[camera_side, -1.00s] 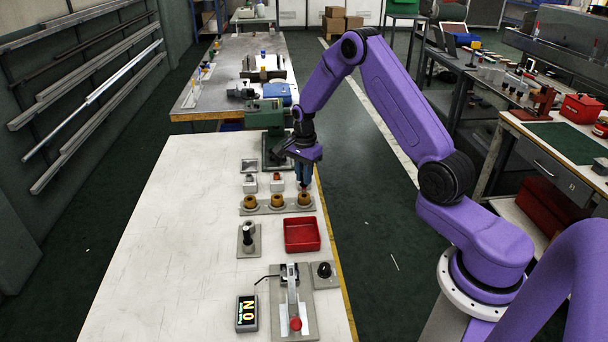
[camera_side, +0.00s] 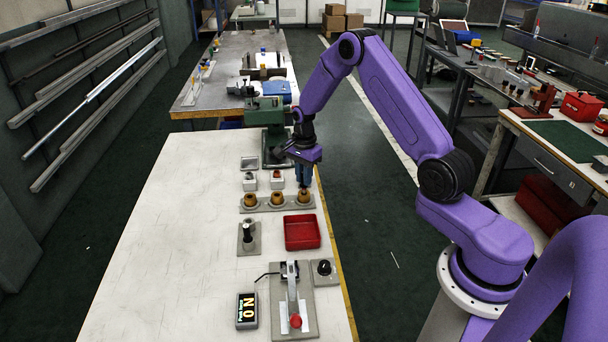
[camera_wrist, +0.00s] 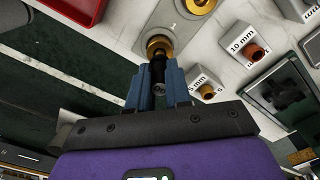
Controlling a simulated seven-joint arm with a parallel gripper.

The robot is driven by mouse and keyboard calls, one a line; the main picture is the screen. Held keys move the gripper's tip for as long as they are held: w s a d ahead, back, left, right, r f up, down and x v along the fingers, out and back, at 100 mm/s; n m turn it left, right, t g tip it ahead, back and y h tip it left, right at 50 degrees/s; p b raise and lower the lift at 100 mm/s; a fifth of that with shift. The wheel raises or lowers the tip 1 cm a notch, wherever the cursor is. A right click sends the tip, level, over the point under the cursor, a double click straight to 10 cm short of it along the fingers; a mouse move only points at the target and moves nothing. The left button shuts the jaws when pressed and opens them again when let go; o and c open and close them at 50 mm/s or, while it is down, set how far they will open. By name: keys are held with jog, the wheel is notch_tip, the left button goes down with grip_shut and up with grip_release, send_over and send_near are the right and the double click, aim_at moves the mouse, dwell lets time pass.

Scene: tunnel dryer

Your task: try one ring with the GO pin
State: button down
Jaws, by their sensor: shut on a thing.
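My gripper (camera_side: 303,186) is shut on a dark pin (camera_wrist: 158,72), with the blue fingers on either side of it in the wrist view. The pin points at a brass ring (camera_wrist: 160,43), which is the right-hand ring (camera_side: 304,197) in the side view. Its tip meets or overlaps the ring's opening; I cannot tell how deep it is. Two more brass rings (camera_side: 277,199) (camera_side: 250,201) sit to the left on the same grey holder (camera_side: 264,208). A black-handled pin (camera_side: 247,233) stands upright in a grey block. I cannot read any GO marking on the held pin.
A red tray (camera_side: 302,232) lies in front of the rings. A lever device (camera_side: 293,300), a display (camera_side: 246,312) and a black knob (camera_side: 324,268) are in front. The table's left side is clear.

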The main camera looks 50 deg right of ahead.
jog(key=shift+f, duration=1.4)
dwell(0.8)
jog(key=shift+r, duration=0.15)
dwell(1.0)
jog(key=shift+r, duration=2.6)
